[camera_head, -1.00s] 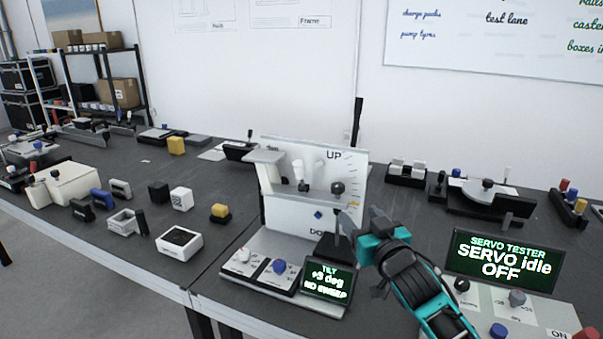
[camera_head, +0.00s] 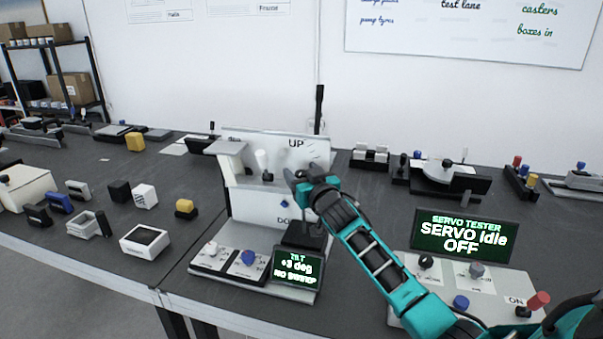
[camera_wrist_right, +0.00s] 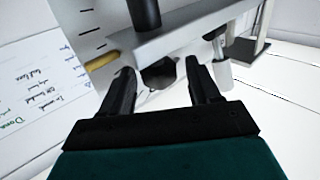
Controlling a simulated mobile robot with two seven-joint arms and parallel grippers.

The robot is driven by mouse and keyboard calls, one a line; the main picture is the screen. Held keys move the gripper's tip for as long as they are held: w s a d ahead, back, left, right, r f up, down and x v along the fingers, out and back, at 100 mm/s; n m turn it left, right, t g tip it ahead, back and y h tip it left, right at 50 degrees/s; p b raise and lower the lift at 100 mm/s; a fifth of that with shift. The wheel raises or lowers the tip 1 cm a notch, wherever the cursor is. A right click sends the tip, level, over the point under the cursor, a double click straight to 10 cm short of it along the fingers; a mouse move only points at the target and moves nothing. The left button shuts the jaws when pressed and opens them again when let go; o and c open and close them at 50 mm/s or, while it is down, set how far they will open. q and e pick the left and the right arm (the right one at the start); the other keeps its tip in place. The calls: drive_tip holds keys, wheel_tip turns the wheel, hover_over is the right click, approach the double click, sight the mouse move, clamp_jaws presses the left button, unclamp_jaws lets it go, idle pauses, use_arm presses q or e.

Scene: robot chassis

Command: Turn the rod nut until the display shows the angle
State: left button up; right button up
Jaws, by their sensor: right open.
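The white tilt fixture (camera_head: 255,207), marked UP at its top, stands on the table in the head view. Its small display (camera_head: 298,268) reads TILT, what looks like +3 deg, and a blurred last line. My right gripper (camera_head: 296,181) is at the upper right of the fixture, hiding the knob there. In the right wrist view, a dark faceted nut (camera_wrist_right: 158,74) lies under a grey bar, between the tips of my open right fingers (camera_wrist_right: 160,68). I cannot tell whether they touch it. My left gripper is out of view.
The servo tester display (camera_head: 464,236) reads SERVO idle OFF at the right. Small blocks and boxes lie on the left table.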

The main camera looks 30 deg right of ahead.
drive_tip(key=shift+w, duration=0.3)
drive_tip(key=shift+c, duration=0.2)
drive_tip(key=c, duration=0.9)
